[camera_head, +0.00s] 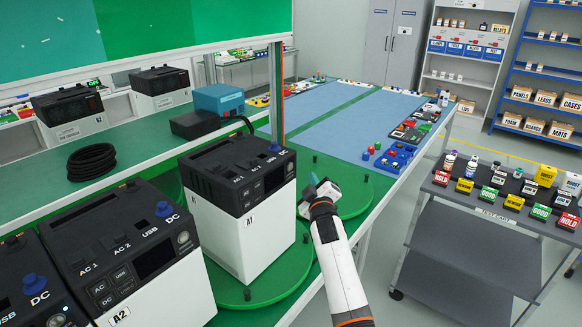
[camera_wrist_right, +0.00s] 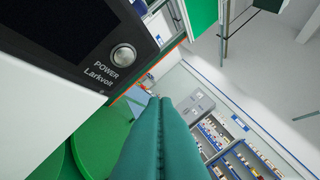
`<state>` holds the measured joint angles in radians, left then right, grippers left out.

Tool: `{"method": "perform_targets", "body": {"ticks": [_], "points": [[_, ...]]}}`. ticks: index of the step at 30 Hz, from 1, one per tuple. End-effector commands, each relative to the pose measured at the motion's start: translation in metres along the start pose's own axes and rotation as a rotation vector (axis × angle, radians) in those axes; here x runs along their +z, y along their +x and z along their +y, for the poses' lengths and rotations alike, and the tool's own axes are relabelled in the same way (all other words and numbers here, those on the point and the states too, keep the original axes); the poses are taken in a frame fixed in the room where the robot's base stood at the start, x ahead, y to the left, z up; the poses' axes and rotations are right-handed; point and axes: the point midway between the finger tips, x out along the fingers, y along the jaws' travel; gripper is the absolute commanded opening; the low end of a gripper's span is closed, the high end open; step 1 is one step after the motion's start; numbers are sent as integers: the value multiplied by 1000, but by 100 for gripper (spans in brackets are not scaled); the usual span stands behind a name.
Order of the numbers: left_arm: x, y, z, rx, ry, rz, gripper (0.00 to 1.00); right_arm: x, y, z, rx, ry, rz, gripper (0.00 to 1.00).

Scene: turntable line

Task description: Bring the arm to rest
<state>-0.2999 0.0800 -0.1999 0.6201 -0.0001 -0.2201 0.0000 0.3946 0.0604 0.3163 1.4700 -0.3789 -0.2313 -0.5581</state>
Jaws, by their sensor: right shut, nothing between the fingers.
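My right gripper (camera_head: 315,184) is over the green turntable, just right of the power station labelled A1 (camera_head: 238,237). Its teal fingers (camera_wrist_right: 160,140) are closed together and hold nothing in the right wrist view. The A1 unit is white with a black top and stands upright on the green turntable (camera_head: 282,281). In the right wrist view, its dark front with a round POWER button (camera_wrist_right: 123,56) is close at upper left, apart from the fingers. My right arm (camera_head: 343,275) comes in from the bottom. My left gripper is not in view.
A second unit, A2 (camera_head: 168,290), stands at lower left with another beside it. A black cable coil (camera_head: 91,162) and a teal box (camera_head: 218,99) lie behind. A test cart (camera_head: 478,211) with coloured blocks is at right. Open floor lies between the bench and cart.

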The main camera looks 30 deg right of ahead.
Motion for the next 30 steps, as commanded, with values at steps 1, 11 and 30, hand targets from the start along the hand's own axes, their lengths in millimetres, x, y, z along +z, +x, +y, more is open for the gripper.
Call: {"method": "perform_targets", "body": {"ticks": [1,11,30], "points": [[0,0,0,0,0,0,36,0,0,0,0,0,0,0],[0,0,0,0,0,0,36,0,0,0,0,0,0,0],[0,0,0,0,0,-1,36,-66,-226,118,528,236,458,0]]}}
